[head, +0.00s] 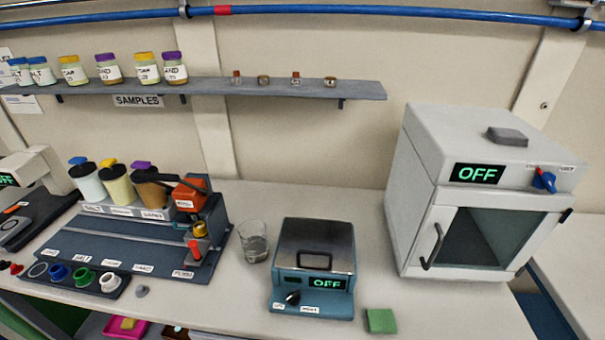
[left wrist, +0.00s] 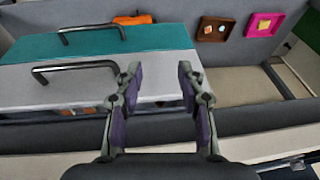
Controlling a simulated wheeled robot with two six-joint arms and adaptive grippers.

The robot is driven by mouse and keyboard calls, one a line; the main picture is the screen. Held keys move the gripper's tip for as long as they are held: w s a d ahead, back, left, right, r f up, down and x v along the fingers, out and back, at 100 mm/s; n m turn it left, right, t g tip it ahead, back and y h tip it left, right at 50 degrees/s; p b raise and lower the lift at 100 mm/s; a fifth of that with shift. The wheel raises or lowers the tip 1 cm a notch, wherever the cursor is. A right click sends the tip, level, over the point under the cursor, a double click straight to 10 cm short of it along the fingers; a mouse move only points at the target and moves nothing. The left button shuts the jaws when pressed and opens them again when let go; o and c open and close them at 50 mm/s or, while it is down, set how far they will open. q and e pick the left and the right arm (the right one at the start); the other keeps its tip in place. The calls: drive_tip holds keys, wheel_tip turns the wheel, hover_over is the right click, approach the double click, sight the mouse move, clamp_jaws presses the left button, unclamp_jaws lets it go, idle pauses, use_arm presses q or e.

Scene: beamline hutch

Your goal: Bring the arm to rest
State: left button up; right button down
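My left gripper (left wrist: 160,85) shows in the left wrist view with its two fingers apart and nothing between them. Beyond it are a white drawer front (left wrist: 110,88) and a teal drawer front (left wrist: 150,40), each with a dark bar handle. No contact between the fingers and the drawers is visible. Neither gripper shows in the head view, and my right gripper is in neither view.
The bench (head: 350,240) holds a dispenser rack (head: 130,240), a glass beaker (head: 254,243), a teal device (head: 313,265) reading OFF, a green block (head: 381,321) and a white oven (head: 480,200) reading OFF. A shelf (head: 215,90) bears jars. Pink (left wrist: 265,24) and brown (left wrist: 212,29) trays lie beyond the drawers.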

use_arm(q)
drive_tip(key=s+a+f+g, duration=0.1)
drive_tip(key=s+f, duration=0.2)
drive_tip(key=f, duration=0.7)
drive_tip(key=s+a+f, duration=0.1)
drive_tip(key=s+f, duration=0.1)
drive_tip(key=f, duration=0.8)
drive_tip(key=s+f+g, duration=0.1)
drive_tip(key=s+f, duration=1.2)
drive_tip(key=s, duration=0.4)
drive_tip(key=shift+s+a+f, duration=0.15)
drive_tip(key=shift+a+f, duration=0.05)
drive_tip(key=shift+a, duration=0.25)
